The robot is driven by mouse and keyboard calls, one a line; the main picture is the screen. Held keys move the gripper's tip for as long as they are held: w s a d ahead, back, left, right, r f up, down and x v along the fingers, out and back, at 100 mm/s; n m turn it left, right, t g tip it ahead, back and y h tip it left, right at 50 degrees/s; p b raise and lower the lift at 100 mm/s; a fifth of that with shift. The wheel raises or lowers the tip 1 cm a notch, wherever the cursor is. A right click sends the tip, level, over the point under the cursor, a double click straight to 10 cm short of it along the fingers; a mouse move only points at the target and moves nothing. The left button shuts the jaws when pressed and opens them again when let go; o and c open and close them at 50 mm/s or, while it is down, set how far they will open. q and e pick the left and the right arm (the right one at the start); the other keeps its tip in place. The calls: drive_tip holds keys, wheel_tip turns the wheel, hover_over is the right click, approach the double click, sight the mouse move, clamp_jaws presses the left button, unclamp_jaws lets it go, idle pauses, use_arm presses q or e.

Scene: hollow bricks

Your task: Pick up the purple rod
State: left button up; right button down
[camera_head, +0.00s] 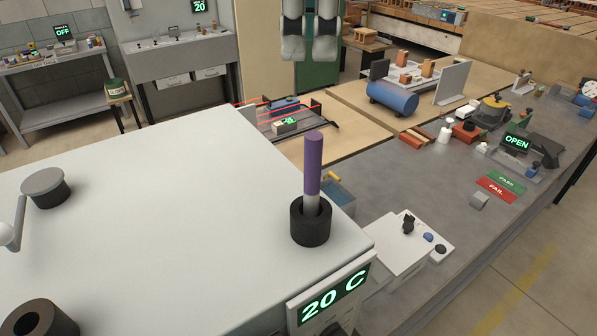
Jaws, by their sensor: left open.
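The purple rod (314,165) stands upright near the right front corner of a white machine top. Its upper part is purple. A light grey lower part goes down into a black ring-shaped holder (310,228), which hides its foot. My right gripper is not in view.
The white machine top (180,210) is mostly clear left of the rod. It also bears an empty black ring (38,318) and a round grey-topped part (45,186). A "20 C" display (333,296) sits below the rod. The grey bench (400,210) at right holds small devices.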

use_arm(q)
drive_tip(key=b, duration=0.2)
hover_over(312, 162)
wheel_tip(312, 162, down, 6)
drive_tip(key=shift+w+a+f, duration=0.15)
drive_tip(key=shift+f, duration=0.05)
drive_tip(key=f, duration=0.3)
drive_tip(key=shift+w+a+f+p, duration=0.2)
drive_tip(key=shift+w+f+p, duration=0.1)
drive_tip(key=shift+f+p, duration=0.1)
drive_tip(key=shift+f, duration=0.25)
drive_tip(key=shift+d+f, duration=0.1)
drive_tip(key=shift+f, duration=0.05)
drive_tip(key=f+p, duration=0.1)
drive_tip(key=f, duration=0.2)
drive_tip(key=f+p, duration=0.1)
drive_tip(key=shift+w+d+f+p, duration=0.1)
drive_tip(key=shift+d+f+p, duration=0.05)
drive_tip(key=shift+d+p, duration=0.2)
drive_tip(key=shift+a+f, duration=0.1)
drive_tip(key=shift+f, duration=0.3)
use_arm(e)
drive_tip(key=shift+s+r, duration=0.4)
use_arm(q)
drive_tip(key=shift+c, duration=0.3)
